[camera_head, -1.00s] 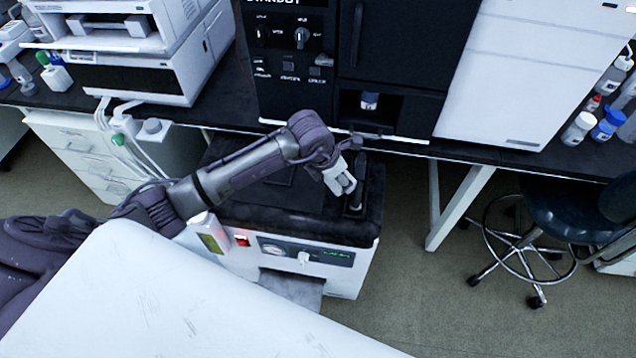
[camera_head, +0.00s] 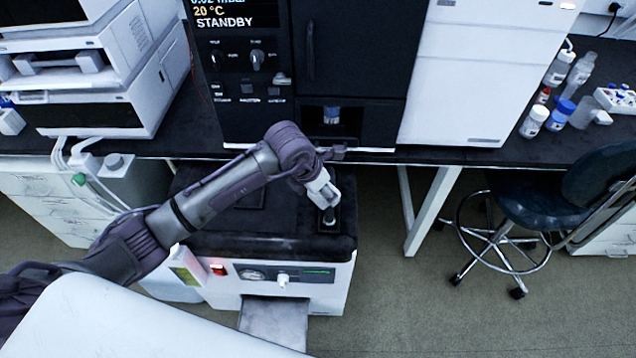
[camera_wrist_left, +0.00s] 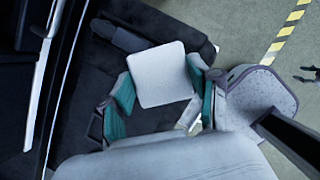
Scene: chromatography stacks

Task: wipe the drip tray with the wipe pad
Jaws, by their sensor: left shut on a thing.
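My left gripper (camera_head: 324,196) reaches in from the left, low over the black top of a white bench unit. In the left wrist view its teal fingers (camera_wrist_left: 160,97) are shut on a white square block, which I take to be the wipe pad (camera_wrist_left: 161,74). A long dark piece (camera_wrist_left: 122,36) lies beyond the pad on the black surface. I cannot tell whether the pad touches the surface. The black top (camera_head: 215,238) has a raised rim; I cannot tell whether it is the drip tray. A grey plate (camera_head: 275,322) sticks out below the unit. My right gripper is not in view.
The black instrument (camera_head: 355,60) with its STANDBY display stands on the bench behind the gripper. White stacked units (camera_head: 100,75) stand at the left. Bottles (camera_head: 535,120) and a chair (camera_head: 560,195) are at the right. Floor right of the unit is open.

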